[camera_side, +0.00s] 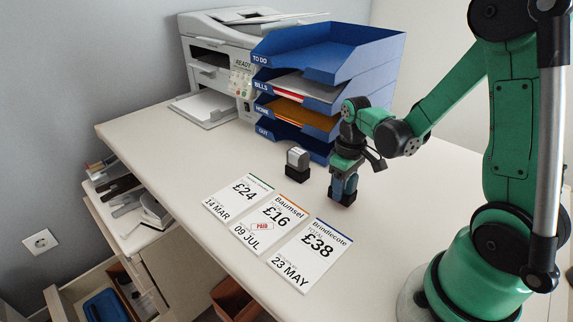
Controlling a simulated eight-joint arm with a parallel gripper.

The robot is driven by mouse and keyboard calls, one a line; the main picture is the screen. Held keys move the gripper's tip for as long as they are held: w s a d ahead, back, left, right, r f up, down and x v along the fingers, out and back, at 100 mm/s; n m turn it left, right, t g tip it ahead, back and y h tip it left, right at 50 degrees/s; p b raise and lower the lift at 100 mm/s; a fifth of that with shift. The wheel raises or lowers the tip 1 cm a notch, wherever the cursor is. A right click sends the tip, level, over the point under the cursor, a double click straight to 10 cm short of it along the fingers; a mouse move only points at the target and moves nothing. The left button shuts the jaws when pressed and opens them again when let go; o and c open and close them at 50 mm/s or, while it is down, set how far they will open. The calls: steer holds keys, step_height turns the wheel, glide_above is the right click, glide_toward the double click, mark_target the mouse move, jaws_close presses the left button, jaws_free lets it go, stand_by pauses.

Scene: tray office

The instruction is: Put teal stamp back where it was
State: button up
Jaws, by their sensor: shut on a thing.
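My gripper (345,171) points down over the desk, right of the grey stamp, and is shut on the teal stamp. The teal stamp (344,186) looks dark blue-teal with a black base and is upright. Its base is at or very near the desk top; I cannot tell if it touches. The jaws hide its upper part. A grey stamp with a black base (297,163) stands upright on the desk to its left, a small gap away.
Three bills lie in front: £24 (236,197), £16 (267,224) with a red PAID mark, and £38 (309,253). A blue letter tray stack (330,75) stands behind my gripper, beside a printer (215,60). Desk (400,220) right of the bills is clear.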

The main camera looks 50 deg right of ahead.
steer(key=shift+f, duration=0.3)
steer(key=o, duration=1)
steer(key=shift+r, duration=0.1)
step_height(320, 180, up, 12)
steer(key=shift+f, duration=0.1)
steer(key=shift+a, duration=0.2)
steer(key=a+t, duration=0.2)
steer(key=a, duration=0.1)
steer(key=a+t, duration=0.2)
steer(key=a, duration=0.2)
steer(key=a+t, duration=0.3)
steer(key=shift+a+r, duration=0.25)
steer(key=shift+r, duration=0.05)
